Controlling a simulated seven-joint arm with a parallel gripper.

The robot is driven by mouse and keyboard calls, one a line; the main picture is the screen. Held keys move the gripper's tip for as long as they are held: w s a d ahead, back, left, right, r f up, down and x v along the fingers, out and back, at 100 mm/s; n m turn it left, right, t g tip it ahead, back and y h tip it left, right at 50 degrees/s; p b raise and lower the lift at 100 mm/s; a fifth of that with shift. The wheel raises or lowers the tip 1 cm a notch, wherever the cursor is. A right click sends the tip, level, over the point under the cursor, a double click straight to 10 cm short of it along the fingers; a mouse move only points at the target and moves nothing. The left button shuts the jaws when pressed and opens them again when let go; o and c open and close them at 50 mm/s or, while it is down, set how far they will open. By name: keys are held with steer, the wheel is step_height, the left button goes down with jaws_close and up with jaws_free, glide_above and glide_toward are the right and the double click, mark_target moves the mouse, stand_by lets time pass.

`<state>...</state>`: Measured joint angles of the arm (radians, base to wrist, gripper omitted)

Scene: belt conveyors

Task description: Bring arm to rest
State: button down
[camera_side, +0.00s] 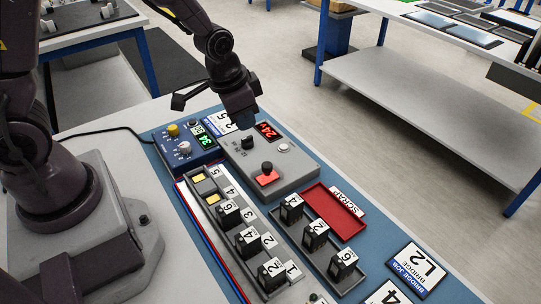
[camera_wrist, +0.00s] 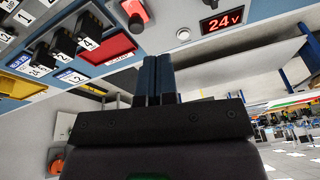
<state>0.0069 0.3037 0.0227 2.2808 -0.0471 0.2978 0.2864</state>
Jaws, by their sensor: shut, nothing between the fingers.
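My gripper (camera_side: 243,118) is in the air above the back edge of a grey control box (camera_side: 300,172), its fingers pointing down. Its fingers also show in the wrist view (camera_wrist: 158,72), side by side, shut and empty. From these views I cannot tell the exact gap between the fingers and the box. The box has a red lit "24v" display (camera_side: 268,130), a black knob (camera_side: 247,142) and a black knob on a red plate (camera_side: 267,178). The display also appears in the wrist view (camera_wrist: 222,20).
A blue box with a green display (camera_side: 203,140) stands left of the grey box. In front are a red scrap tray (camera_side: 325,222), a rail with numbered black modules (camera_side: 228,214) and a grey tray (camera_side: 362,281) of similar modules.

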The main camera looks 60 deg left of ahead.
steer(key=s+r+n+t, duration=0.2)
steer(key=s+r, duration=1.2)
steer(key=r, duration=0.4)
steer(key=shift+s+d+r+n+t, duration=0.2)
steer(key=shift+s+r+n+t, duration=0.1)
steer(key=shift+r, duration=0.1)
